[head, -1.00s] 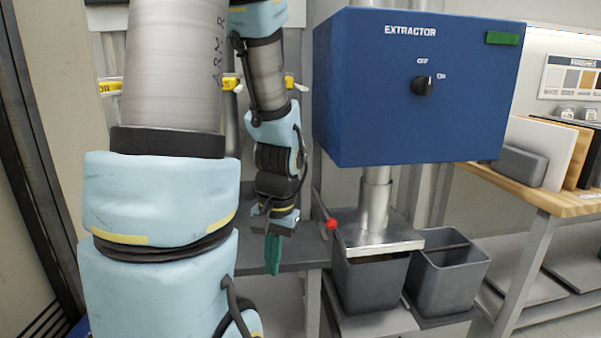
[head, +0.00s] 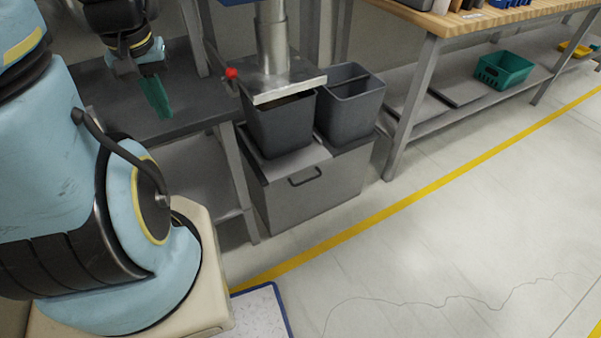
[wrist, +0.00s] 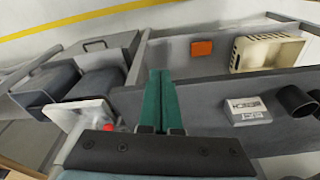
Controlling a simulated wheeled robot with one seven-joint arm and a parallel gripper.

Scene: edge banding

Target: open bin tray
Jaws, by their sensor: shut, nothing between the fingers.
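The bin tray (head: 318,190) is a grey drawer-like box under the bins, with a dark bar handle (head: 305,177) on its front. Two dark grey bins, the left bin (head: 280,128) and the right bin (head: 352,108), stand on it. In the wrist view the tray (wrist: 112,52) and its handle (wrist: 94,45) show at upper left. My gripper (head: 157,98) has green fingers and hangs left of the bins, over the dark shelf, well apart from the handle. Its fingers also show in the wrist view (wrist: 160,100), shut together with nothing between them.
A metal duct plate (head: 285,80) with a red knob (head: 232,73) sits over the left bin. The dark shelf (head: 190,95) lies below my gripper. A bench stands at the right, with a green crate (head: 503,70) on its lower shelf. The floor before the tray is clear.

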